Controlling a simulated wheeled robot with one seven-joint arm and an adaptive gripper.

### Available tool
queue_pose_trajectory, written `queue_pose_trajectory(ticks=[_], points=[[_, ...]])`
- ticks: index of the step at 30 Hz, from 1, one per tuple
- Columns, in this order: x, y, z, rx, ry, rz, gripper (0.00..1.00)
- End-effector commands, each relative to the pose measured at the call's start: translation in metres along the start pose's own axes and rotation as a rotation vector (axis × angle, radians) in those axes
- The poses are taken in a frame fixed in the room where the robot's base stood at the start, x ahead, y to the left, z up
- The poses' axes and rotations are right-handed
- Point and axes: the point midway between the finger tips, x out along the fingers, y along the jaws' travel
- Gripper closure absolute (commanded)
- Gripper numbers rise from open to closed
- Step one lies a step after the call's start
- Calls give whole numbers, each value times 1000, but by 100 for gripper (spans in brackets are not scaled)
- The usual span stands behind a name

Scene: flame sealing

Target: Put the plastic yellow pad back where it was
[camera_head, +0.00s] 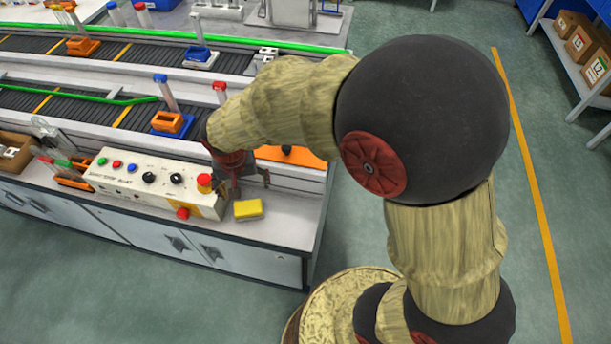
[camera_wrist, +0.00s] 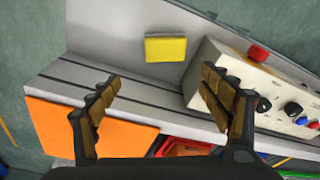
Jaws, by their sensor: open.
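The plastic yellow pad (camera_head: 248,209) lies on the pale bench top, just right of the control box, near the bench's front edge. In the wrist view the yellow pad (camera_wrist: 166,48) lies flat on the bench, ahead of the fingers and apart from them. My gripper (camera_wrist: 160,90) is open and empty, with one finger on each side of the picture and bare bench between them. In the head view my gripper (camera_head: 240,180) is over the bench behind the pad, partly hidden by my own arm.
The control box (camera_head: 160,182) with knobs and red buttons stands left of the pad; it also shows at right in the wrist view (camera_wrist: 262,88). An orange panel (camera_head: 290,156) lies behind the gripper. Conveyor lines (camera_head: 70,104) with tube holders run further back. The bench ends close right.

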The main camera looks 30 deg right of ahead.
Motion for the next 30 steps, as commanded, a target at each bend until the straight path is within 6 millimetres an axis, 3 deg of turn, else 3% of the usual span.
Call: queue_pose_trajectory(ticks=[1,6,9,13,16,21,30], points=[[-25,13,-4,-3,25,-16,21],[-109,69,5,-61,108,-56,21],[-150,102,23,-102,162,-72,21],[-190,137,54,-157,230,-82,21],[-207,156,76,-194,272,-82,21],[-220,171,98,-235,313,-78,21],[-221,173,102,-245,319,-77,21]])
